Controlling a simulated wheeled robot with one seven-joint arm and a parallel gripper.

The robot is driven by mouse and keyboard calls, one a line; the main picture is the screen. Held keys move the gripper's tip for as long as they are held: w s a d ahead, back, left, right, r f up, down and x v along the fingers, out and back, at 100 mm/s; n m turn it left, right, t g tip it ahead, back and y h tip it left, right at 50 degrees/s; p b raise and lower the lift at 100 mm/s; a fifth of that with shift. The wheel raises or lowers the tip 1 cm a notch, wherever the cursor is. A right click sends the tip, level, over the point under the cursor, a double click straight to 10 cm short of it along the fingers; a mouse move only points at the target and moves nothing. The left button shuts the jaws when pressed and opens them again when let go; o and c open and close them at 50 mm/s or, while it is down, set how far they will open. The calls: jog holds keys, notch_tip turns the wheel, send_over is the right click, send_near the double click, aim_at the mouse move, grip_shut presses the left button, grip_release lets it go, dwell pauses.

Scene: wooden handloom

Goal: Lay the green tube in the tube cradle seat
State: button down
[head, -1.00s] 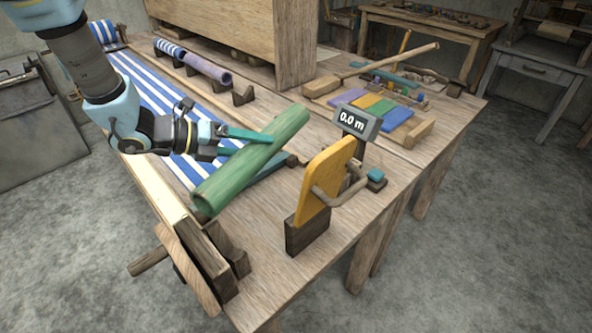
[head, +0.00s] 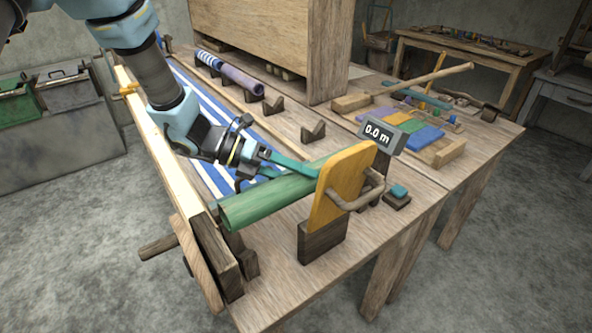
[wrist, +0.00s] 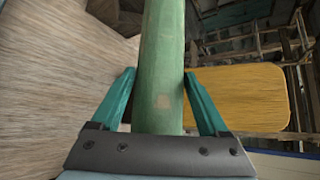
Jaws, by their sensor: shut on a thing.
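The green tube (head: 265,204) is held in my gripper (head: 300,173), with its near end toward the front left of the loom. Its far end is hidden behind the yellow paddle. In the wrist view the green tube (wrist: 160,60) runs between the two teal fingers (wrist: 160,90). Notched wooden cradle blocks stand in a row on the table. I cannot tell which is the named seat. The tube is apart from them.
The yellow paddle (head: 338,190) stands upright on a dark block right beside the tube, with a curved handle. Blue-striped cloth (head: 213,108) lies under my arm. A coloured swatch tray (head: 445,154) lies to the right.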

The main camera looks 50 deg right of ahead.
jog(key=shift+f+b, duration=2.5)
jog(key=shift+f, duration=0.8)
grip_release()
jog(key=b+v, duration=0.2)
jog(key=v, duration=0.9)
jog(key=shift+d, duration=0.1)
